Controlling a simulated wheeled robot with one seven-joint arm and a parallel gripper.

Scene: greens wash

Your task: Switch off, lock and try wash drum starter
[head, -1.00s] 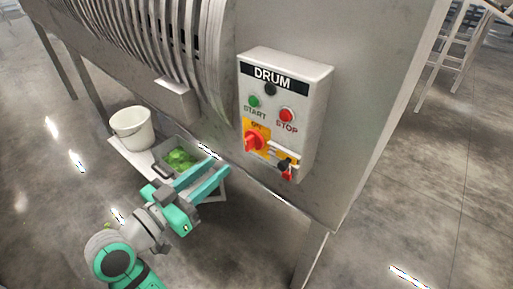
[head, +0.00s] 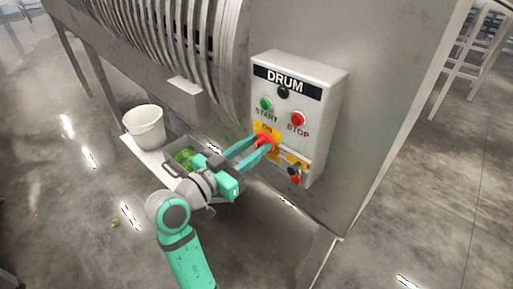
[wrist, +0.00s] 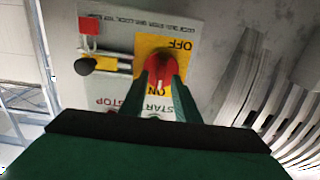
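The DRUM starter box (head: 325,95) is on the grey machine panel, with a green START button (head: 266,103) and a red STOP button (head: 298,119). Its red rotary switch (wrist: 160,66) sits on a yellow plate; its white mark points toward ON in the wrist view. My gripper (head: 265,142) is at the switch, with a finger on either side of the knob. The fingers look apart; firm contact cannot be seen. Right of the switch in the head view are a slide with a black knob (wrist: 85,66) and a red padlock-like piece (wrist: 89,26).
A white bucket (head: 144,128) and a grey bin of greens (head: 187,157) stand on a low stand left of my arm. The ribbed drum housing (head: 180,45) is at upper left. A machine leg (head: 322,258) stands below the box. Floor at right is open.

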